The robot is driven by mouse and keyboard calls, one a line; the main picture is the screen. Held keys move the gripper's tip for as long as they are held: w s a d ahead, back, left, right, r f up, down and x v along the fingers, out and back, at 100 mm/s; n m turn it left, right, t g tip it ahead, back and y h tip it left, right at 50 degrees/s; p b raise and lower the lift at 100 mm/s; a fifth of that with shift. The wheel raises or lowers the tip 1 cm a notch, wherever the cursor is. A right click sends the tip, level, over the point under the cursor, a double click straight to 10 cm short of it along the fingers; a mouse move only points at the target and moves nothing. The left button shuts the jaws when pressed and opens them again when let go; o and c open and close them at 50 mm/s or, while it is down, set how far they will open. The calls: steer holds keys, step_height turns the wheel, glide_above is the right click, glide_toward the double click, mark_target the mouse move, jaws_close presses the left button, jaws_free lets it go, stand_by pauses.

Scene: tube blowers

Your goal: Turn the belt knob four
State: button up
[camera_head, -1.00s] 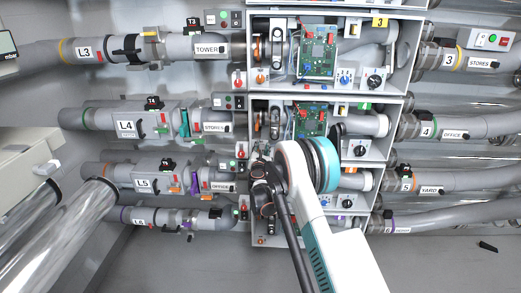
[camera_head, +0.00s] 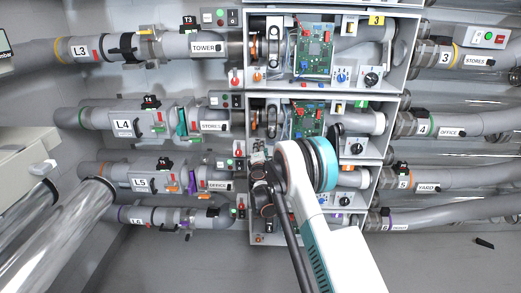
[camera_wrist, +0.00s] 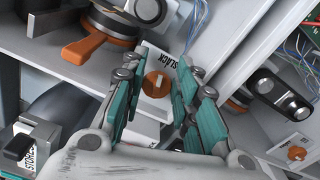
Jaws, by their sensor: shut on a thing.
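In the wrist view an orange knob (camera_wrist: 157,84) with a pale bar mark sits on a white panel, beside the word SLACK. The two teal-padded fingers of my gripper (camera_wrist: 154,72) stand on either side of it, shut on it; the exact contact is partly hidden by the fingers. In the head view my gripper (camera_head: 259,154) is at the lower left of the compartment in row four (camera_head: 399,104), below the green circuit board (camera_head: 308,120). The knob is hidden there behind the gripper.
A larger orange lever (camera_wrist: 97,38) lies just above left of the fingers. A black and silver part (camera_wrist: 283,95) and another orange knob (camera_wrist: 297,153) are at the right. A STORES label (camera_wrist: 32,152) is at lower left.

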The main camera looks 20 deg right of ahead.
steer(key=shift+f+m, duration=0.15)
steer(key=shift+m, duration=0.65)
steer(key=shift+f+m, duration=0.15)
steer(key=shift+m, duration=0.65)
steer(key=shift+d, duration=0.1)
steer(key=o, duration=0.7)
steer(key=shift+o, duration=0.2)
steer(key=shift+s, duration=0.15)
steer(key=v, duration=1.1)
steer(key=shift+s, duration=0.35)
